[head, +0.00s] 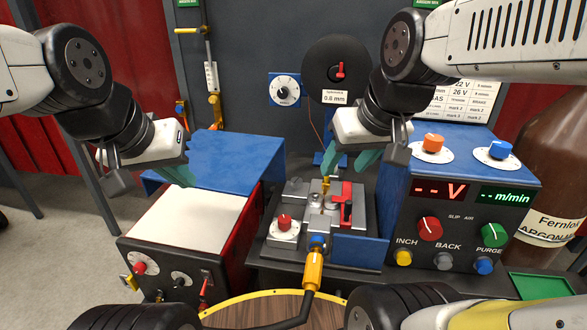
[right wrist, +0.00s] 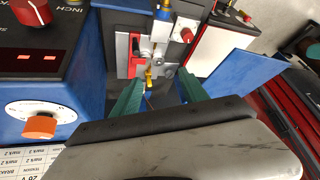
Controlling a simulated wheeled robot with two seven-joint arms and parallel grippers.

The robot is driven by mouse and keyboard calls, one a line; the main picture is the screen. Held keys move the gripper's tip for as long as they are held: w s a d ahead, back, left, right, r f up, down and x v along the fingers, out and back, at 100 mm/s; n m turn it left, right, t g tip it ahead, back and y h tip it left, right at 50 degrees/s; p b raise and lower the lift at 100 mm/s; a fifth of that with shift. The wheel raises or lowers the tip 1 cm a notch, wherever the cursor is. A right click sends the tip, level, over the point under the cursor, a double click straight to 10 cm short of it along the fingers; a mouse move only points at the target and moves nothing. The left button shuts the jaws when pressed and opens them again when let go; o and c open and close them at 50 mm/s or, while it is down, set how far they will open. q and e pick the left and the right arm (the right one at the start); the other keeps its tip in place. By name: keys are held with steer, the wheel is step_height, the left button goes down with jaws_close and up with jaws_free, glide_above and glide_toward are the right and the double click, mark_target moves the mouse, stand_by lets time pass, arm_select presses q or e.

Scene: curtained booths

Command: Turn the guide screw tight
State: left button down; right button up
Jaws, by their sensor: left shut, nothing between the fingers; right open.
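The wire feed unit (head: 270,240), a dark base with grey metal blocks and a red lever (head: 347,203), stands in the middle of the head view. A small brass-coloured piece (head: 326,184) sits at its back; it looks like the guide screw, but I cannot be sure. It also shows in the right wrist view (right wrist: 149,73). My right gripper (head: 351,164) is open just behind and above the unit. In the right wrist view its green fingers (right wrist: 160,78) lie either side of the brass piece, apart from it. My left gripper (head: 182,175) is shut and empty above the white-topped box.
The white-topped red box (head: 190,222) and a blue panel (head: 235,158) stand left. The blue control box (head: 462,195) with knobs and displays stands close right of the unit. A wire spool (head: 330,55) hangs on the back wall. A yellow-ended torch cable (head: 313,271) leaves the front.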

steer(key=w+a+f+n+g, duration=0.1)
steer(key=w+f+n, duration=0.15)
steer(key=w, duration=0.25)
steer(key=w+f+n+g, duration=0.2)
steer(key=w+n, duration=0.2)
steer(key=w, duration=0.1)
steer(key=n+g+y, duration=0.1)
steer(key=n+y, duration=0.2)
steer(key=n, duration=0.3)
glide_toward(299, 180)
steer(key=x, duration=0.8)
steer(key=shift+a, duration=0.1)
steer(key=shift+c, duration=0.4)
jaws_close()
